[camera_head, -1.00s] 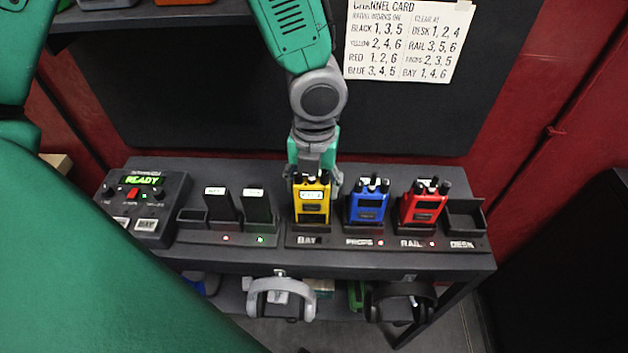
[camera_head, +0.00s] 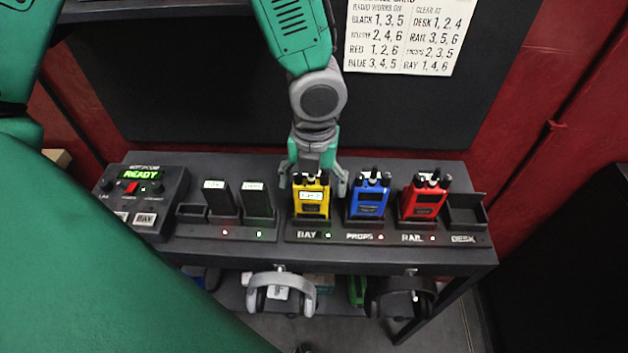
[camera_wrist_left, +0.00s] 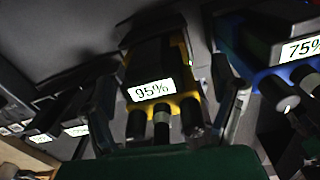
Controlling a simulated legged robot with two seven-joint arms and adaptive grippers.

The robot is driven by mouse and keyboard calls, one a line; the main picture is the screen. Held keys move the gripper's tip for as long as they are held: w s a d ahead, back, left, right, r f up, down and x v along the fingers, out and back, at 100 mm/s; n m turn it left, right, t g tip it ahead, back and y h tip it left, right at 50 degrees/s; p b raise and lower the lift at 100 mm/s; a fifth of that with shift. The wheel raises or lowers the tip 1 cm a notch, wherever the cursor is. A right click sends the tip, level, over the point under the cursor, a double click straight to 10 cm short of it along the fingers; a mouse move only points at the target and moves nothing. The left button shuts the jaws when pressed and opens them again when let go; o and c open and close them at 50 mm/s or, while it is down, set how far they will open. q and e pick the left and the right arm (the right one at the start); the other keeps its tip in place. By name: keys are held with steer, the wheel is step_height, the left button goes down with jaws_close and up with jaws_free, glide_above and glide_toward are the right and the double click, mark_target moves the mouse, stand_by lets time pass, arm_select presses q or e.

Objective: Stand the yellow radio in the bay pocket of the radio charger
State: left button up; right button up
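The yellow radio (camera_head: 311,203) stands upright in the pocket labelled BAY of the radio charger (camera_head: 345,237), at the left end of its row. A green light (camera_head: 328,235) shows beside the BAY label. My left gripper (camera_head: 313,183) is open just behind and above the radio, with one finger on each side. In the left wrist view the yellow radio (camera_wrist_left: 158,85) shows a 95% label, and the spread fingers (camera_wrist_left: 168,112) stand apart from its sides. My right gripper is not in view.
A blue radio (camera_head: 369,197) stands in PROPS and a red radio (camera_head: 424,200) in RAIL, both close on the right. The DESK pocket (camera_head: 466,213) is empty. Batteries (camera_head: 258,203) and a READY control box (camera_head: 143,200) stand left. A channel card (camera_head: 407,36) hangs behind.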

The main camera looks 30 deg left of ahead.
arm_select(q)
steer(key=shift+r, duration=0.15)
step_height(320, 180, up, 12)
steer(key=shift+w+f, duration=0.1)
steer(key=shift+f, duration=0.1)
steer(key=shift+d, duration=0.1)
